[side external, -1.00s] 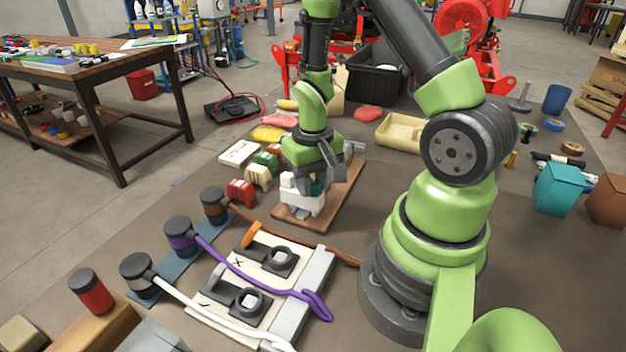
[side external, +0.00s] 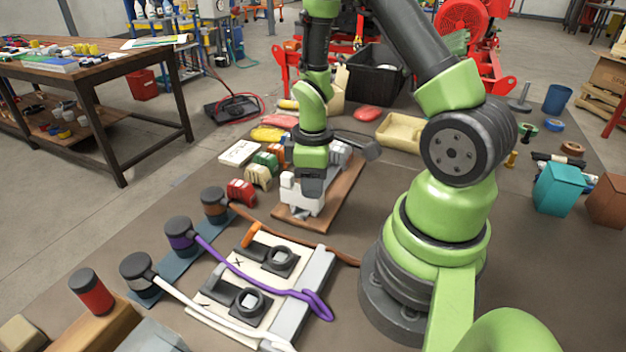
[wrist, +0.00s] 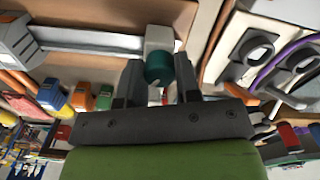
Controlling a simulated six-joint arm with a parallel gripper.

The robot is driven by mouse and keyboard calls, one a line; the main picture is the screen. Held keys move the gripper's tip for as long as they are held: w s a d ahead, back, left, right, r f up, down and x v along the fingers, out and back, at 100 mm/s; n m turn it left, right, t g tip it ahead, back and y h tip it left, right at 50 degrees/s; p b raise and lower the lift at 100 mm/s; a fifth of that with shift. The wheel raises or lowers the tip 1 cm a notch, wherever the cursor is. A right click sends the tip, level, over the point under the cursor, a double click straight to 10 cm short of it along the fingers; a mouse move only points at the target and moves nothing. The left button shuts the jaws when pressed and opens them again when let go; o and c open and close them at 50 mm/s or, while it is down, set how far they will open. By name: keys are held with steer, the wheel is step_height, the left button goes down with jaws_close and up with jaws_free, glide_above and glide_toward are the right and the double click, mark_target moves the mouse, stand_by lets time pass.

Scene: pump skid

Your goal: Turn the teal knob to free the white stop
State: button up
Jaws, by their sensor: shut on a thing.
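The teal knob (wrist: 158,68) is between the two fingers of my gripper (wrist: 158,86) in the wrist view, and the gripper is shut on it. In the side view my gripper (side external: 311,184) points straight down over the white block-like stop (side external: 297,203) and hides the knob. The white part also shows beside the knob in the wrist view (wrist: 160,37), at the end of a long pale rail (wrist: 92,40). The stop is on a brown board (side external: 340,195). I cannot tell whether it is loose.
Red, cream and green spool-like blocks (side external: 242,191) stand left of the board. In front are a cream panel (side external: 262,237) with dark clamps and purple, white and brown cables. A beige tray (side external: 400,132) lies behind. Bare mat shows right of my base.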

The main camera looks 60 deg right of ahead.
steer(key=n, duration=0.5)
stand_by(0.6)
steer(key=o, duration=0.9)
steer(key=shift+o, duration=0.2)
step_height(320, 180, up, 10)
